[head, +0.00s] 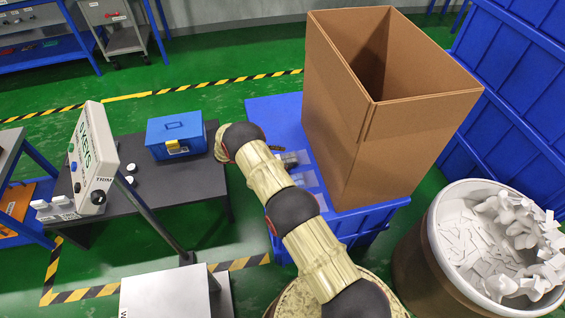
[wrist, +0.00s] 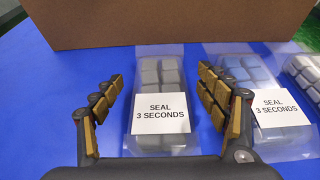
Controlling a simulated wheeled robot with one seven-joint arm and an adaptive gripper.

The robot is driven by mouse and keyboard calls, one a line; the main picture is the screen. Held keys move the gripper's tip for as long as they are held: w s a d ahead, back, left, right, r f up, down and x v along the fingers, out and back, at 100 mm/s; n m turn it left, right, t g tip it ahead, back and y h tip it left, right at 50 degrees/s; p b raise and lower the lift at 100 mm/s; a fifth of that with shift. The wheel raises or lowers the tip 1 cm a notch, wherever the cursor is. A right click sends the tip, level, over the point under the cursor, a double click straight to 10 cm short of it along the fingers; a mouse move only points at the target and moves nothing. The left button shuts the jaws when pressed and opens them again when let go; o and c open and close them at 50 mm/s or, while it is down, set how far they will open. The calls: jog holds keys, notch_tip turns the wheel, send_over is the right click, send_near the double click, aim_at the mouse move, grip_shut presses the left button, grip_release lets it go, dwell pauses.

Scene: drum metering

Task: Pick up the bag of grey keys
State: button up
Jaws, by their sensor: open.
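The bag of grey keys (wrist: 160,80) is a clear pouch of grey keycaps with a white "SEAL 3 SECONDS" label. It lies on the blue surface (wrist: 60,95) in the wrist view. My gripper (wrist: 158,90) is open, with one gold-padded finger on each side of the bag and nothing held. Whether the fingers touch the bag is unclear. A bag of blue-grey keys (wrist: 240,72) with the same label lies just to the right. In the head view my arm hides most of the bags, and some clear pouches (head: 303,178) show beside it.
A tall open cardboard box (head: 345,120) stands right behind the bags. A third bag of pale keys (wrist: 306,75) is at the right edge. A dark table with a blue toolbox (head: 176,135) is at left, and a drum of white pieces (head: 490,240) at right.

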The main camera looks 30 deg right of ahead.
jog(key=shift+c, duration=0.6)
jog(key=c, duration=1.3)
